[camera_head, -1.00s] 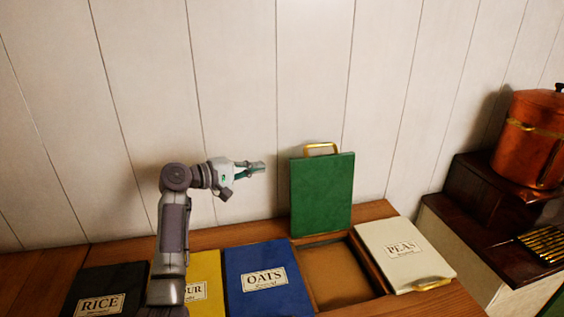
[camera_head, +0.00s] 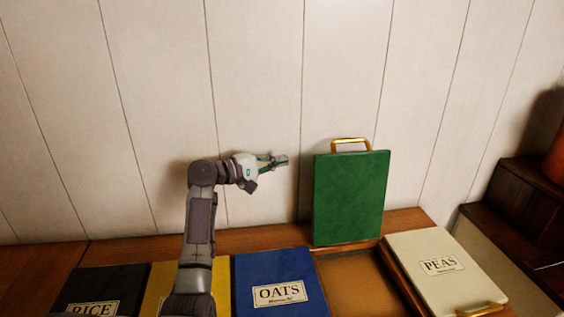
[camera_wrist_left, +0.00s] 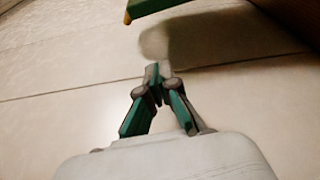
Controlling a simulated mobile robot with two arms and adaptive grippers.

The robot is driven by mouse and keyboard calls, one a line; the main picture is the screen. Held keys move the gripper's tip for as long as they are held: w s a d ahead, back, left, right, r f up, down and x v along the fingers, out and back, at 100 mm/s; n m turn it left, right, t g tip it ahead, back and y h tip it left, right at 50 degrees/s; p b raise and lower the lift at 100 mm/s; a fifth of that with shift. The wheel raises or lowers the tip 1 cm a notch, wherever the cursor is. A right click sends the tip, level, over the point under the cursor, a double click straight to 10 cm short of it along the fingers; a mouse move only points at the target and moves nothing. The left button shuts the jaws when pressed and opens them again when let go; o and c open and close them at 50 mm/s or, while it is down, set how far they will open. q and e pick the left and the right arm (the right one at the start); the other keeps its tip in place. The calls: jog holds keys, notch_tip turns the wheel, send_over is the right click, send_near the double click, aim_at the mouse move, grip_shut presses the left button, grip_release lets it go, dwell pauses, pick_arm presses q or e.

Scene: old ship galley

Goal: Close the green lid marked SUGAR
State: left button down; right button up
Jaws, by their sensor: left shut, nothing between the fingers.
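The green lid (camera_head: 350,198) stands upright, open, at the back of its bin, with a brass handle (camera_head: 351,143) on its top edge. No SUGAR label shows on the side facing me. The open bin (camera_head: 352,277) in front of it has a brown inside. My left gripper (camera_head: 282,160) is shut and empty, to the left of the lid near its top, apart from it. In the left wrist view the shut fingertips (camera_wrist_left: 156,72) point toward the pale wall, and a green edge of the lid (camera_wrist_left: 150,7) shows at the top. My right gripper is not in view.
Closed lids line the counter: black RICE (camera_head: 97,283), a yellow one (camera_head: 160,283) partly hidden by my left arm, blue OATS (camera_head: 262,268) and cream PEAS (camera_head: 465,290). Dark wooden steps (camera_head: 522,205) stand at the right. The plank wall (camera_head: 260,70) is close behind.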

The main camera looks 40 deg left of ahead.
pick_arm(q)
jog(key=p+x, duration=0.3)
jog(key=x, duration=0.5)
jog(key=s+d+p, duration=0.2)
jog(key=s+d, duration=0.1)
jog(key=shift+r, duration=0.3)
jog(key=shift+a, duration=0.1)
jog(key=shift+s, duration=0.1)
